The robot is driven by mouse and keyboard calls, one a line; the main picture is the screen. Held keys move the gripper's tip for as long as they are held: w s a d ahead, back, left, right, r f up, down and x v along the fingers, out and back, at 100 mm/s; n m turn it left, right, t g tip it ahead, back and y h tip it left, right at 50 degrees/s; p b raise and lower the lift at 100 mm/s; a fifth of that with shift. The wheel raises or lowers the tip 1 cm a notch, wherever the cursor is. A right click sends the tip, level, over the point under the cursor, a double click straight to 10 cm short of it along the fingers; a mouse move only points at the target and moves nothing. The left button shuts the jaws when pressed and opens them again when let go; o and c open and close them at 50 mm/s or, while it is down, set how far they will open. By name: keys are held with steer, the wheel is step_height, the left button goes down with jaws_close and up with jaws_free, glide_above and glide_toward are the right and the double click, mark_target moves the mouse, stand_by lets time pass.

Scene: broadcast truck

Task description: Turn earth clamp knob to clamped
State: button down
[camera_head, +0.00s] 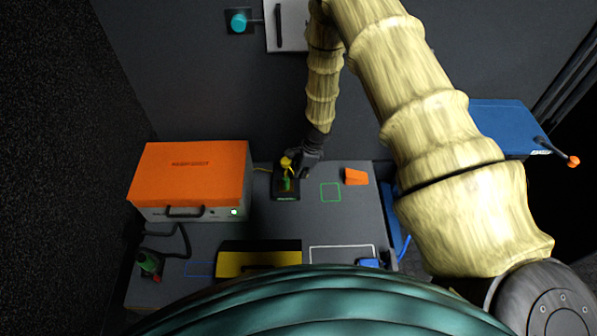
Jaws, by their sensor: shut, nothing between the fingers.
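A small dark base (286,195) stands on the grey bench, just right of the orange-topped box. On it is a yellow knob (287,162) above a green upright part (287,183); this looks like the earth clamp. My gripper (298,162) is shut at the right side of the yellow knob, very close to it. I cannot tell whether the fingers touch the knob. The gripper partly covers the area behind the knob, and the knob's turned position is too small to read.
An orange-topped box (192,172) with a green light stands left of the clamp. An orange block (356,177) and a green outlined square (330,192) are to the right. A black-and-yellow item (258,262) lies in front. A green-topped fixture (148,261) stands at far left.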

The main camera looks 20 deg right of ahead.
steer(key=shift+s+d+r+p, duration=0.1)
steer(key=shift+s+d+p, duration=0.15)
steer(key=shift+d, duration=0.4)
steer(key=shift+s+d+r+p, duration=0.1)
steer(key=shift+s+d, duration=0.15)
steer(key=shift+d, duration=0.35)
steer(key=p+v, duration=0.3)
steer(key=v, duration=0.6)
steer(key=shift+r+p, duration=0.35)
steer(key=shift+s, duration=0.1)
